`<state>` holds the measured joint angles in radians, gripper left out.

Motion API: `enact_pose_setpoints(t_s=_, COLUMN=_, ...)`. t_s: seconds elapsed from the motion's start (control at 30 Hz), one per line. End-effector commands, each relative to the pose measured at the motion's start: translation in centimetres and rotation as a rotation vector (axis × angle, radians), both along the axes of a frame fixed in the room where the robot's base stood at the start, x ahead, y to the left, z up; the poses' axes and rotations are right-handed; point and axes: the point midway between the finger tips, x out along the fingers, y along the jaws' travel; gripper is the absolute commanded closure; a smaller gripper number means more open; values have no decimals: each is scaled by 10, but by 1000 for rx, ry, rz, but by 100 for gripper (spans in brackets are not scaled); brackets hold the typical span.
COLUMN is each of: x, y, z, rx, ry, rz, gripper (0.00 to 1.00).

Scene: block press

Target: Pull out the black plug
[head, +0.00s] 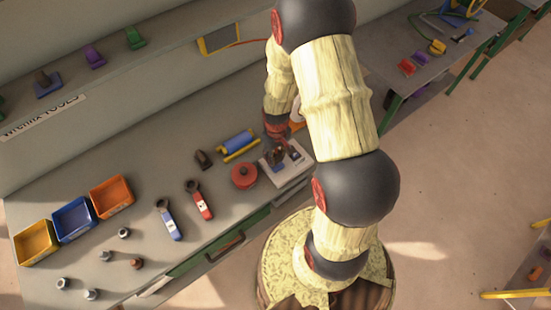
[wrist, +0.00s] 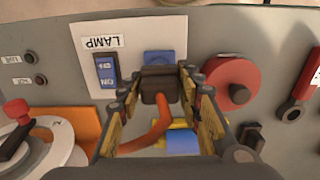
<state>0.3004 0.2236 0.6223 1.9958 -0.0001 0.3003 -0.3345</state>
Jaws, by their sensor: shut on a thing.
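The black plug (wrist: 160,83) sits between my two fingers in the wrist view, with an orange cable running from it toward the camera. My gripper (wrist: 158,86) is shut on the plug. A blue socket (wrist: 158,57) on the white lamp panel (wrist: 135,27) shows just beyond the plug. The plug overlaps the socket's near edge, and I cannot tell whether its pins are inside. In the head view my gripper (head: 277,151) is low over the lamp panel (head: 297,172), and the plug is hard to make out there.
A blue switch (wrist: 106,70) is left of the socket. A red round knob (wrist: 232,82) is to the right. A blue roller on yellow supports (head: 238,145) and a small black block (head: 203,160) are close by. Spanners and bins (head: 111,197) are farther left.

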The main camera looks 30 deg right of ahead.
Motion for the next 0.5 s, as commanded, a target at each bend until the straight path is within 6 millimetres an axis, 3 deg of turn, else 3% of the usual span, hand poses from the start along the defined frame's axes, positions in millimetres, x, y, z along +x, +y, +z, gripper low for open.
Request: enact_pose_setpoints(t_s=0.5, x=0, y=0, z=20, rx=0, ry=-1, rz=0, gripper=100)
